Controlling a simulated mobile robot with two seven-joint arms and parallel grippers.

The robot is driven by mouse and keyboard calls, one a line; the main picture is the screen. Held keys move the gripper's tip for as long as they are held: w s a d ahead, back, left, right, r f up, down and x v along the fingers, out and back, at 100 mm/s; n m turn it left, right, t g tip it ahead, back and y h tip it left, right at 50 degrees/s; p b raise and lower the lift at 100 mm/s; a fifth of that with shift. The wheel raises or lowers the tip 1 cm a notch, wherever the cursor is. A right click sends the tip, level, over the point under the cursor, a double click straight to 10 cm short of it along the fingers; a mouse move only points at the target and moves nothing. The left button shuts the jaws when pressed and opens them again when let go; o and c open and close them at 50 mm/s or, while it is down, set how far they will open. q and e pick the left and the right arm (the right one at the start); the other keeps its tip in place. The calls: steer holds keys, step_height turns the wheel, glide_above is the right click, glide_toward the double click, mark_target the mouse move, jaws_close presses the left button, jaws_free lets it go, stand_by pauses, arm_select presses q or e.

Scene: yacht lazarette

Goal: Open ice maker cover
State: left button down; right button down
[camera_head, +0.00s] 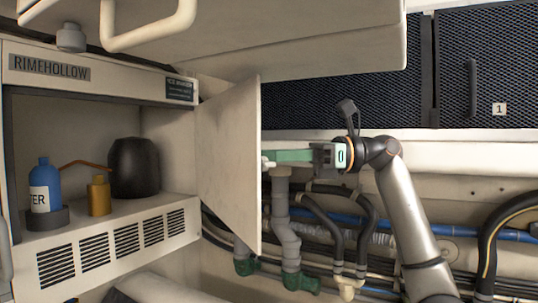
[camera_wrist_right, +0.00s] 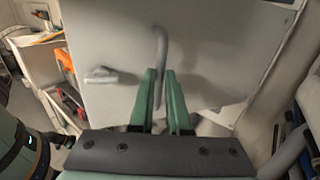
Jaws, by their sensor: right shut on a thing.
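The ice maker (camera_head: 110,87), labelled RIMEHOLLOW, stands at the left in the head view. Its pale cover (camera_head: 228,150) is swung out at its right side, leaving the front open. The cover's outer face (camera_wrist_right: 225,50) fills much of the right wrist view, with a grey curved handle (camera_wrist_right: 161,45) on it. My right gripper (camera_head: 270,157) reaches the cover from the right. Its green fingers (camera_wrist_right: 162,75) are shut on the handle, one on each side. The cover hides the handle in the head view. My left gripper is not in view.
A blue bottle (camera_head: 41,180), a brass cylinder (camera_head: 99,195) and a black rounded vessel (camera_head: 134,168) stand inside the ice maker. Pipes and hoses (camera_head: 286,238) run along the wall behind the cover. A pale overhead panel (camera_head: 290,45) hangs above.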

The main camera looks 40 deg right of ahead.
steer(key=shift+w+d+r, duration=0.1)
steer(key=shift+w+d, duration=0.15)
steer(key=shift+w, duration=0.1)
steer(key=c, duration=0.9)
jaws_free()
steer(key=shift+w+f, duration=0.2)
steer(key=shift+w, duration=0.2)
steer(key=shift+s, duration=0.2)
